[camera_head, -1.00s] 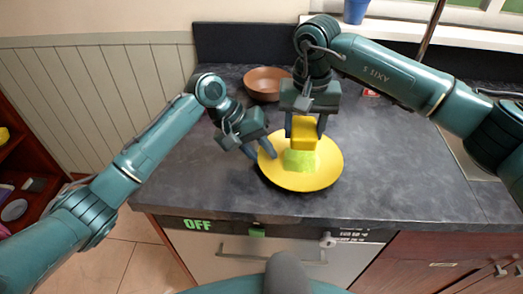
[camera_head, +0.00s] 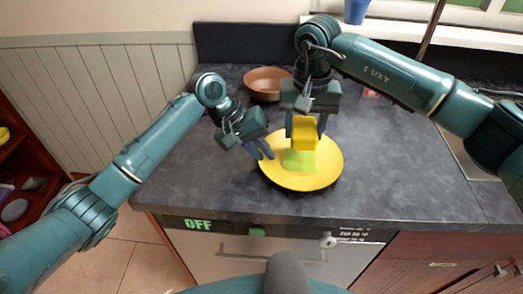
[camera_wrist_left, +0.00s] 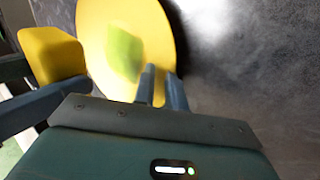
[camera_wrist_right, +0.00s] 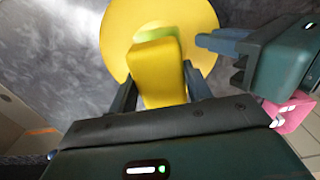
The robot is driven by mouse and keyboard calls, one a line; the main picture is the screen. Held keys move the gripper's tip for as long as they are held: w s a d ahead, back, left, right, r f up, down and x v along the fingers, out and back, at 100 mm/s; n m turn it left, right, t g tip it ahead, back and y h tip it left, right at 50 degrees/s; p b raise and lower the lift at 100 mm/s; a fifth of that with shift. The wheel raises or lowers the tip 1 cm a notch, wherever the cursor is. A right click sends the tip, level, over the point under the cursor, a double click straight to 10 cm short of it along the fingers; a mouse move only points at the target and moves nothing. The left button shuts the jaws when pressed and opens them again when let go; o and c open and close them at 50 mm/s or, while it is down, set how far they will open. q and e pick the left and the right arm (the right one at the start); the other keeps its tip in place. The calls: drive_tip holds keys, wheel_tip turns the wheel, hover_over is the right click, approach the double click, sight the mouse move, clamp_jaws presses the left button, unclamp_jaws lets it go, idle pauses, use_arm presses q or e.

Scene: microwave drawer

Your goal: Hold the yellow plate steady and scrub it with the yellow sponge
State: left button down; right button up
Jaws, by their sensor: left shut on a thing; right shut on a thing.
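The yellow plate (camera_head: 325,172) lies on the dark counter with a pale green patch (camera_head: 299,161) on its middle. My left gripper (camera_head: 265,151) is shut on the plate's left rim; its fingers also show at the rim in the left wrist view (camera_wrist_left: 160,85). My right gripper (camera_head: 305,133) points down over the plate's far part and is shut on the yellow sponge (camera_head: 304,140). The sponge also shows between the fingers in the right wrist view (camera_wrist_right: 158,75). The sponge looks raised above the plate, apart from it in the left wrist view (camera_wrist_left: 52,55).
A brown bowl (camera_head: 266,84) stands behind the plate, near the back of the counter. A blue pot (camera_head: 355,11) is on the window sill. A sink (camera_head: 470,160) is at the right. The counter right of the plate is clear.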

sight(300, 160)
drive_tip(key=shift+w+d, duration=0.1)
idle(0.4)
drive_tip(key=shift+f, duration=0.1)
drive_tip(key=shift+f, duration=2.8)
drive_tip(key=shift+f, duration=0.6)
